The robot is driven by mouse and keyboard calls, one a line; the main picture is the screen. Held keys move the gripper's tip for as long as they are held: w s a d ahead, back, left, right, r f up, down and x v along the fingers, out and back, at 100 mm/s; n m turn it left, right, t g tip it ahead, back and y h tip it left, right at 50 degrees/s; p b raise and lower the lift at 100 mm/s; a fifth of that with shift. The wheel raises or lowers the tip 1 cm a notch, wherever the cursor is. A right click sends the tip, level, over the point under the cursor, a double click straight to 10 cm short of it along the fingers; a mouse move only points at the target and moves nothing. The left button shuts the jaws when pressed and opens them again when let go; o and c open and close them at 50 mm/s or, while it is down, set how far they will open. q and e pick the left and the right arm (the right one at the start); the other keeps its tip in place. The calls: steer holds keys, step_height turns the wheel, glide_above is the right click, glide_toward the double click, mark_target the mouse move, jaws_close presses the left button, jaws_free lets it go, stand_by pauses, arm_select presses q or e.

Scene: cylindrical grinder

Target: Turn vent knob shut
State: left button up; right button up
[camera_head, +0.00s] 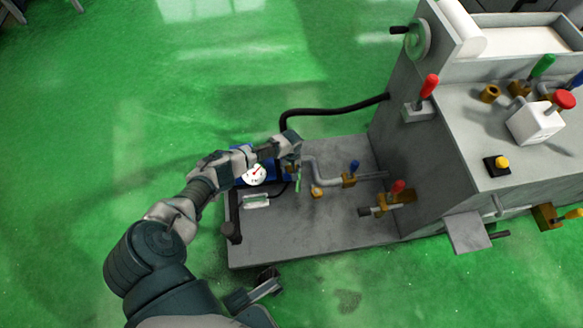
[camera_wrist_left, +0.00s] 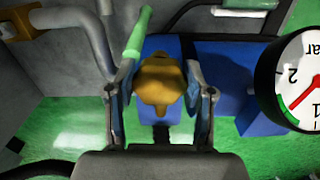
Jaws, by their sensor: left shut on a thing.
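The vent knob appears to be the brass-coloured knob (camera_wrist_left: 160,88) in the middle of the left wrist view, in front of a blue block. My left gripper (camera_wrist_left: 159,74) has one finger on each side of the knob and is shut on it. In the head view my left gripper (camera_head: 290,147) reaches over the blue unit on the grey base plate, and the gripper and arm hide the knob there.
A round pressure gauge (camera_head: 254,174) sits close beside my left arm; it also shows in the left wrist view (camera_wrist_left: 297,80). A green handle (camera_wrist_left: 138,32) stands close to the left finger. A bent grey pipe (camera_head: 325,177) and the grinder body (camera_head: 410,165) are to the right.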

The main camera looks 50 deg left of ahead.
arm_select(q)
steer(key=m, duration=0.3)
steer(key=shift+s+d+m, duration=0.1)
steer(key=shift+m, duration=0.3)
steer(key=m, duration=0.4)
steer(key=shift+f+m, duration=0.1)
steer(key=shift+m, duration=0.2)
steer(key=m, duration=0.3)
steer(key=shift+s+a+m, duration=0.1)
steer(key=shift+a+m, duration=0.1)
steer(key=shift+m, duration=0.1)
steer(key=m, duration=0.3)
steer(key=shift+a, duration=0.1)
steer(key=shift+a+m+b, duration=0.1)
steer(key=shift+m+b, duration=0.25)
steer(key=shift+m, duration=0.75)
steer(key=o, duration=1.2)
steer(key=shift+a, duration=0.1)
steer(key=shift+c, duration=0.2)
